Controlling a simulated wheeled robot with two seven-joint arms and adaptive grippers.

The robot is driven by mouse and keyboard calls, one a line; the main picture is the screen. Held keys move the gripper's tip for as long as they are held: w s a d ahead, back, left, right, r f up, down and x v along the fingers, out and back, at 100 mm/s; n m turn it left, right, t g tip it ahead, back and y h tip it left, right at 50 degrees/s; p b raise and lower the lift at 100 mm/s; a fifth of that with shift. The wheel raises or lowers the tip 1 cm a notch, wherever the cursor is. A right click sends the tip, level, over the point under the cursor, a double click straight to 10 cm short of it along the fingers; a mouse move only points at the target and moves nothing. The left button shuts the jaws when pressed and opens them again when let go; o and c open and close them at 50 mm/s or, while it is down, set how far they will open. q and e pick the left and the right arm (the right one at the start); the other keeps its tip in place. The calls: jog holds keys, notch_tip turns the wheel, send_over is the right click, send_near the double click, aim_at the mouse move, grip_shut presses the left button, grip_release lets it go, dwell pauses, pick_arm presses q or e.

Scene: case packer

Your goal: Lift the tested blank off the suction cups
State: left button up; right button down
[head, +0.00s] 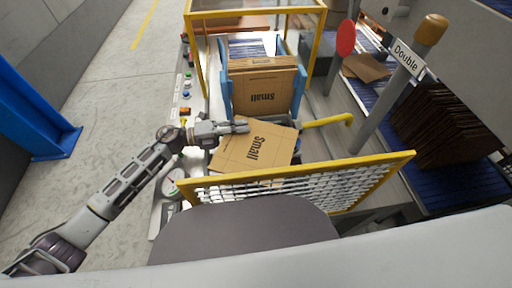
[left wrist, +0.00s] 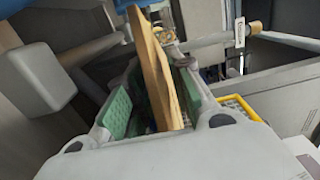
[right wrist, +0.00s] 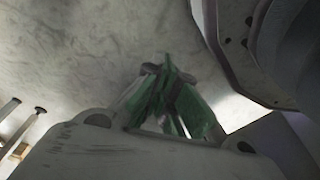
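A flat brown cardboard blank (head: 231,153) marked "Small" lies tilted behind the yellow-framed mesh guard in the head view. My left gripper (head: 240,126) is at its upper left edge. In the left wrist view, the blank (left wrist: 158,75) stands edge-on between the green finger pads (left wrist: 152,100). The pads are apart, with a visible gap on the left of the blank, so the gripper looks open around it. The suction cups are hidden; I cannot tell whether they touch the blank. My right gripper (right wrist: 172,85) is shut and empty in the right wrist view, its green pads together.
A blue-sided magazine (head: 226,95) holds more "Small" blanks (head: 262,92) behind the blank. The yellow mesh guard (head: 300,171) stands in front. A yellow bent bar (head: 328,121) is at the right. A "Double" sign (head: 409,59) and dark stacked blanks (head: 440,122) stand farther right.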

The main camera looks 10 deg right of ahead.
pick_arm(q)
grip_shut()
pick_arm(e)
jog(key=shift+w+r, duration=0.1)
jog(key=shift+w+r, duration=0.1)
jog(key=shift+w, duration=0.05)
pick_arm(q)
jog(key=shift+r, duration=0.1)
